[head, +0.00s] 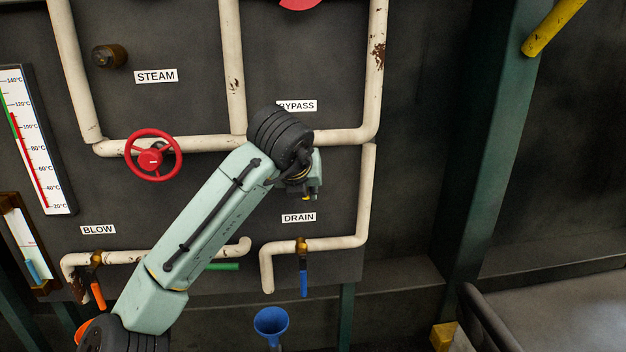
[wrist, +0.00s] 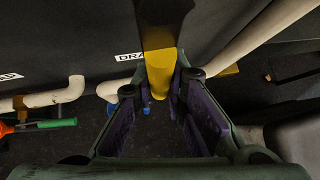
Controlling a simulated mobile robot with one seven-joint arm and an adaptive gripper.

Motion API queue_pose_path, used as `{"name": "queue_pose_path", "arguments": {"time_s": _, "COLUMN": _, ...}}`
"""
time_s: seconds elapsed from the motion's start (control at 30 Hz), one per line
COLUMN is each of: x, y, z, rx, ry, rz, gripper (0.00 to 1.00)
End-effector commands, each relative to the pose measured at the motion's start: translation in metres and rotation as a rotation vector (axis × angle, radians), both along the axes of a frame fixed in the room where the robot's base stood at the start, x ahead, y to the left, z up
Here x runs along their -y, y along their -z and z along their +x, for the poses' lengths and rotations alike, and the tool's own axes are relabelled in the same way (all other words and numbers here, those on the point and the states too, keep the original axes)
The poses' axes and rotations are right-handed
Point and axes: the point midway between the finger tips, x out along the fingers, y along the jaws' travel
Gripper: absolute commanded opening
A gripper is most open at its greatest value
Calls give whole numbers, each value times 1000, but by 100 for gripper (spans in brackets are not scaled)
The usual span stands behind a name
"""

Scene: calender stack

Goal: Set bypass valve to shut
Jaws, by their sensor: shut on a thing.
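The BYPASS label (head: 297,106) is partly covered by my arm in the head view. The bypass valve on the upper pipe is hidden there behind my wrist. In the wrist view a yellow lever (wrist: 160,68) hangs from a dark valve part and runs between my two fingers. My gripper (wrist: 159,86) is shut on this yellow lever, with one finger on each side. In the head view my gripper (head: 308,190) is mostly hidden by my wrist, and a small bit of yellow shows at it. The lever's exact angle to the pipe cannot be told.
A red handwheel (head: 153,155) sits left under the STEAM label (head: 156,76). Below are the DRAIN label (head: 299,218), a blue lever (head: 303,277), a green lever (head: 222,266) and an orange lever (head: 98,294). A blue funnel (head: 271,322) stands below. A green post (head: 495,130) rises right.

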Motion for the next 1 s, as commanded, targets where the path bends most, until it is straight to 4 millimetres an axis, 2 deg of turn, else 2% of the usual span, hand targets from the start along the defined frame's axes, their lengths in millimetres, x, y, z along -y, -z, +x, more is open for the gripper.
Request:
{"name": "queue_pose_path", "arguments": {"time_s": 0.3, "x": -7, "y": -1, "z": 0, "rx": 0, "ry": 1, "rz": 92, "gripper": 0}}
{"name": "queue_pose_path", "arguments": {"time_s": 0.77, "x": -9, "y": 0, "z": 0, "rx": -2, "ry": 0, "rz": 104, "gripper": 0}}
{"name": "queue_pose_path", "arguments": {"time_s": 0.8, "x": -9, "y": 0, "z": 0, "rx": -2, "ry": 0, "rz": 104, "gripper": 15}}
{"name": "queue_pose_path", "arguments": {"time_s": 1.0, "x": -9, "y": 0, "z": 0, "rx": -3, "ry": 0, "rz": 103, "gripper": 28}}
